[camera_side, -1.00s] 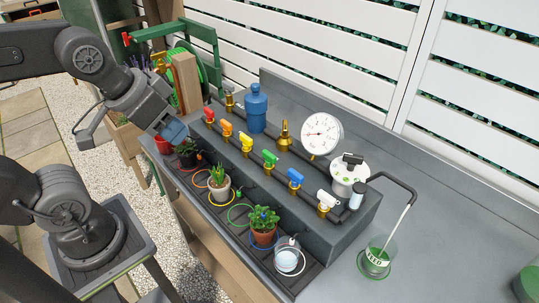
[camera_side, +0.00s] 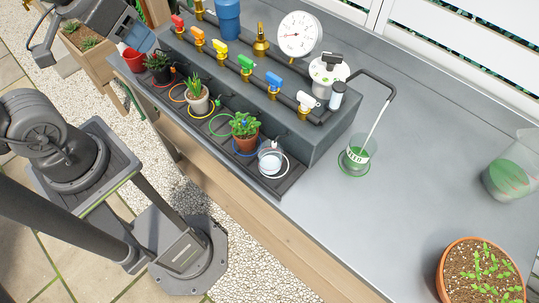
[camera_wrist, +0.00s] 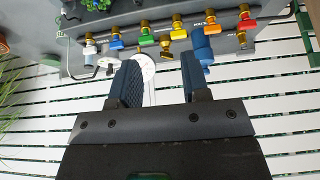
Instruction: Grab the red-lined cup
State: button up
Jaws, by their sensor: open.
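A red cup (camera_side: 133,62) stands at the far left end of the dark strip along the bench front in the side view, partly hidden by my gripper. A red line curves around the small dark pot (camera_side: 158,68) beside it; where that line ends I cannot tell. My gripper (camera_side: 138,38) is above and close to the red cup; whether they touch is unclear. In the wrist view, my gripper (camera_wrist: 161,78) has its blue fingers wide apart with nothing between them. The red cup is not recognisable there.
A feed cup (camera_side: 357,154) stands right.

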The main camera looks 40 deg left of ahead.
jog(key=shift+c, duration=0.3)
jog(key=shift+c, duration=1.3)
jog(key=n+g, duration=0.5)
jog(key=n, duration=0.9)
send_over(262, 160)
notch_tip(262, 160, down, 11)
jog(key=shift+n, duration=0.3)
jog(key=f, duration=0.8)
jog(key=shift+w+a, duration=0.25)
jog(key=shift+w+a+f, duration=0.1)
jog(key=shift+f, duration=1.3)
jog(key=shift+a+f, duration=0.1)
jog(key=shift+f, duration=1.25)
